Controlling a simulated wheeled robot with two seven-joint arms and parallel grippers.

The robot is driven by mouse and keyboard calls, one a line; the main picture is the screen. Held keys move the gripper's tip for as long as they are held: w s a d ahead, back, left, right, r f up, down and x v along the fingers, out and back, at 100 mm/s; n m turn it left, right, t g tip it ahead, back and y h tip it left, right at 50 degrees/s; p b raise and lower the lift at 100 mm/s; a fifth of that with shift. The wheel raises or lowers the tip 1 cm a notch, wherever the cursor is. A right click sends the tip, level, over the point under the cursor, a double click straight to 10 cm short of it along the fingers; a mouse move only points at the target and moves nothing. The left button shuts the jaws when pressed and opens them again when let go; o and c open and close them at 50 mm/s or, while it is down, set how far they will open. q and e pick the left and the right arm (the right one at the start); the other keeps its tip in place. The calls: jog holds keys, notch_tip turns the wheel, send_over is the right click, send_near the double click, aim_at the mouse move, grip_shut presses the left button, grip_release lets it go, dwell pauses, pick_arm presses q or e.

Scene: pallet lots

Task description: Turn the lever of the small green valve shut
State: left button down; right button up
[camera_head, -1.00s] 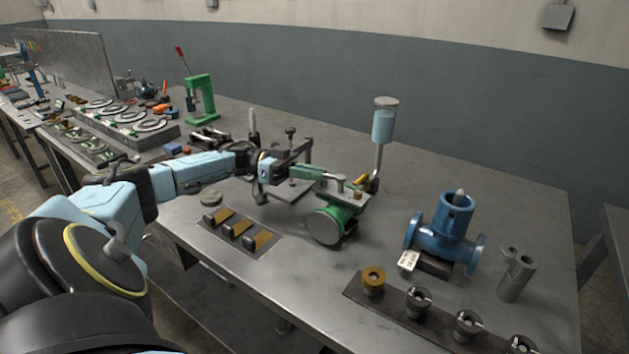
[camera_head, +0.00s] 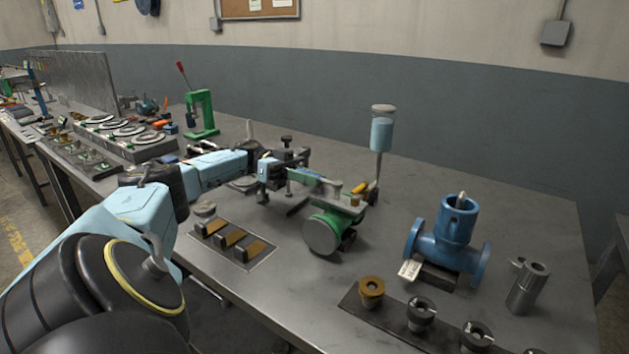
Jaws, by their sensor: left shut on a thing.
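The small green valve (camera_head: 335,222) sits on the metal workbench, with a round grey flange face turned toward me. Its green lever (camera_head: 305,178) lies along the valve's top and points left, toward my left gripper. My left gripper (camera_head: 287,174) reaches in from the left and is shut on the lever's left end. The fingers partly hide that end of the lever. My right gripper is not in view.
A cup on a stem (camera_head: 382,130) rises just behind the valve. A blue flanged valve (camera_head: 446,240) with a tag stands to the right, beside a grey cylinder (camera_head: 526,288). A tray of blocks (camera_head: 262,262) lies front left. The back right bench is clear.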

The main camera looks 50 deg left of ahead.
pick_arm(q)
jog(key=shift+w+d, duration=0.1)
jog(key=shift+d, duration=0.1)
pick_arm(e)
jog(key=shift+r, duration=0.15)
